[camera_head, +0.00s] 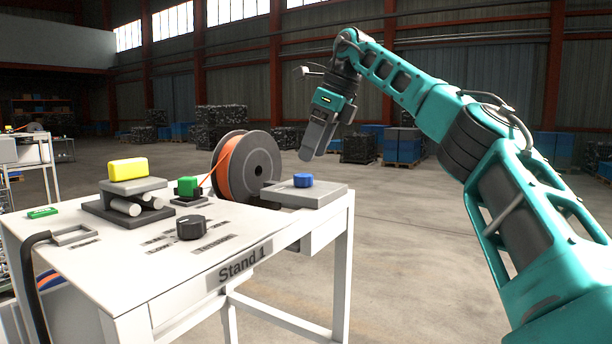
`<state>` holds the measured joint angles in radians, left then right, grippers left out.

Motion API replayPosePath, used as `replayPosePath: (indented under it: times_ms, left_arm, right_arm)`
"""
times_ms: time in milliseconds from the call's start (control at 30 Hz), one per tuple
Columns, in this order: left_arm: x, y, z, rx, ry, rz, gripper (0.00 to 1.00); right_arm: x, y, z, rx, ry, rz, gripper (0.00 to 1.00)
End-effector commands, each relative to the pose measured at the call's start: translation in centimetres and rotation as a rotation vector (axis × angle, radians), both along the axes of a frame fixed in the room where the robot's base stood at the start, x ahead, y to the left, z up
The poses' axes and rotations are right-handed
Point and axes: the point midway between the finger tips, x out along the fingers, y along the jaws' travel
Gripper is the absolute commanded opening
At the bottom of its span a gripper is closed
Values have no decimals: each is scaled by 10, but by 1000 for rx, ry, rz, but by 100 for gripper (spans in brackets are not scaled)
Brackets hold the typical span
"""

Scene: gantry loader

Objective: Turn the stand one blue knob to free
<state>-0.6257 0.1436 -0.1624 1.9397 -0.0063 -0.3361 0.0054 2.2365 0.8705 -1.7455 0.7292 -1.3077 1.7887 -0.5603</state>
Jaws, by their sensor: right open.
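The blue knob (303,181) is a small round knob on a flat grey block at the right side of the white Stand 1 table (130,265). My right gripper (308,154) points down, above and slightly behind the knob in the picture, and looks apart from it. It is seen from the side, so the gap between its fingers is hard to see; it is open and nothing shows in it. The knob is unobstructed. My left gripper is out of view.
The table carries a yellow block (128,169) over rollers, a green block (188,186) and a black dial (191,228). Open floor lies right of the stand.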

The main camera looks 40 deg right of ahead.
Motion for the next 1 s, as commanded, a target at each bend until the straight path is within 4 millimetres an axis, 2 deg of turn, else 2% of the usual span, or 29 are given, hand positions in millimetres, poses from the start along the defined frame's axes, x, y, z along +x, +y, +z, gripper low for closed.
replayPosePath:
  times_ms: [33, 100, 300, 700, 1000]
  left_arm:
    - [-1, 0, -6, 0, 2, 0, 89]
    - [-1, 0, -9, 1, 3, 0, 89]
    - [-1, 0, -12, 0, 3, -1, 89]
    - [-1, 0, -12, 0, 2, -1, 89]
    - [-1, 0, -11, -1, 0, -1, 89]
  right_arm:
    - [3, 1, -13, 0, 2, 0, 67]
    - [7, 3, -24, -1, 2, 0, 67]
    - [16, 8, -44, 0, 0, 0, 67]
    - [18, 9, -49, 1, -1, -1, 66]
    - [18, 9, -49, 0, -1, 0, 38]
